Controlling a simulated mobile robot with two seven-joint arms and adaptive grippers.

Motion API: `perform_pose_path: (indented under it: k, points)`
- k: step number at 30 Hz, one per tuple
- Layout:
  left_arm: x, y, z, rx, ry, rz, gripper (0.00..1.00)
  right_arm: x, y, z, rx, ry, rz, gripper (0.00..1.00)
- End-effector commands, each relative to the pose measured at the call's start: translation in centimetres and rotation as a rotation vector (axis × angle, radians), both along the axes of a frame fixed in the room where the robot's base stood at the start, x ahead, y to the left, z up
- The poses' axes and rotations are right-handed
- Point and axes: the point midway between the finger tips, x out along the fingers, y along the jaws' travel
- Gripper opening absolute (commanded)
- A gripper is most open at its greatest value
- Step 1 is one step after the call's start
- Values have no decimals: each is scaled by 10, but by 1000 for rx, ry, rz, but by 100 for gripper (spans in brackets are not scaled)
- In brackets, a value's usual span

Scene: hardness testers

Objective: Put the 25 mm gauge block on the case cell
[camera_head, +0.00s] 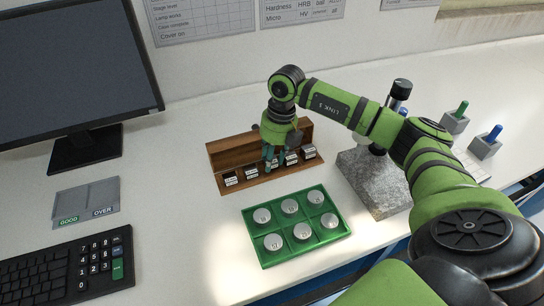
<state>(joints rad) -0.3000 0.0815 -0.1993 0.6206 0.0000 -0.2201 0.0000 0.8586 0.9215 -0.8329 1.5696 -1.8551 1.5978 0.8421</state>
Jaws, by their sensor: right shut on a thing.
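The wooden case (228,153) stands open on the bench, with a row of small labelled cells along its front. The labels are too small to read. My right gripper (270,162) points down over the middle of the case. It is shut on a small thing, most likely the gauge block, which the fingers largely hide. I cannot tell whether that block touches its cell or is held just above it. My left gripper is not in view.
A green tray (347,235) with several round silver discs lies in front of the case. A grey stone-like block (375,185) with a black-topped instrument stands right. A GOOD/OVER plate (87,202), keyboard (65,270) and monitor (75,70) are left. Bench between is clear.

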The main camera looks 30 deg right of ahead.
Motion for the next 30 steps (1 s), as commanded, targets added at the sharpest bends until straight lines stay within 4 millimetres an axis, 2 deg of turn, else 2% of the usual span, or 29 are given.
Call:
perform_pose_path:
  k: [3, 10, 24, 25, 30]
  points:
    - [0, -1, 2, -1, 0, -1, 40, 0, 0, -8, 1, -2, 1, 0]
    - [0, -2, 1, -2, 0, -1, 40, 0, 0, -9, 1, -3, 1, 0]
    - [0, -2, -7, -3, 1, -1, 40, -2, 1, -24, 0, 5, 2, 0]
    - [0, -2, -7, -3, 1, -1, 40, -2, 1, -25, 0, 8, 2, 45]
    - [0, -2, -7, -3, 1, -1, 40, -3, 1, -26, 2, 10, 4, 47]
